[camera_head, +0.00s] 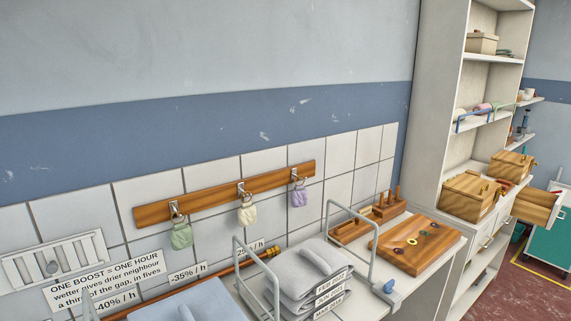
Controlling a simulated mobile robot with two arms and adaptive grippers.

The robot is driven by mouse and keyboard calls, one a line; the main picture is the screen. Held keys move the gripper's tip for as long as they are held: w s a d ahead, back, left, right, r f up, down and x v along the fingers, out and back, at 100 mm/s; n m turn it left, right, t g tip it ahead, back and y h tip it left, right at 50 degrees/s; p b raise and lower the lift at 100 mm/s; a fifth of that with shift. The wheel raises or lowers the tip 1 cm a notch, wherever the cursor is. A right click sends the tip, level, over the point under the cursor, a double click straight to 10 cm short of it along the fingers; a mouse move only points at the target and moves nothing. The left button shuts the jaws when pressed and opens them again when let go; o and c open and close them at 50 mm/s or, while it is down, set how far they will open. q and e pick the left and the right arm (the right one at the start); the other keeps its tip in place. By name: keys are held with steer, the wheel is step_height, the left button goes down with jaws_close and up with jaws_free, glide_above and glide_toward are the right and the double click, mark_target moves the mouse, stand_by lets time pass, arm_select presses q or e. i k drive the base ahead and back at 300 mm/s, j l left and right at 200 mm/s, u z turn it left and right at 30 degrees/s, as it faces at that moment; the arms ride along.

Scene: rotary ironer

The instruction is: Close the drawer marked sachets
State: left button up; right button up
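A wooden drawer (534,211) sticks out from the front of the white cabinet at the right of the head view. It stands open, and no marking on it can be read from here. White drawer fronts with handles (487,242) show lower on the same cabinet, to its left, and look shut. I cannot tell from this view which drawer is marked sachets. Neither of my grippers is in view.
Wooden boxes (468,197) stand on the cabinet counter. A worktop nearer me holds grey folded cloths (306,272), metal rails and a wooden board (416,243). Hooks with small cloths (247,212) line the wall. Red floor (505,285) lies clear at the lower right.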

mark_target(534, 206)
steer(key=i+l+z, duration=0.15)
steer(key=l+z, duration=0.15)
steer(key=z, duration=0.15)
steer(key=i+l+z, duration=0.2)
steer(key=z, duration=0.25)
steer(key=i+l+z, duration=0.15)
steer(key=i+l, duration=0.35)
steer(key=i+l+z, duration=0.1)
steer(key=i+l, duration=0.4)
steer(key=i+l+z, duration=0.15)
steer(key=i+l, duration=0.25)
steer(key=i, duration=0.25)
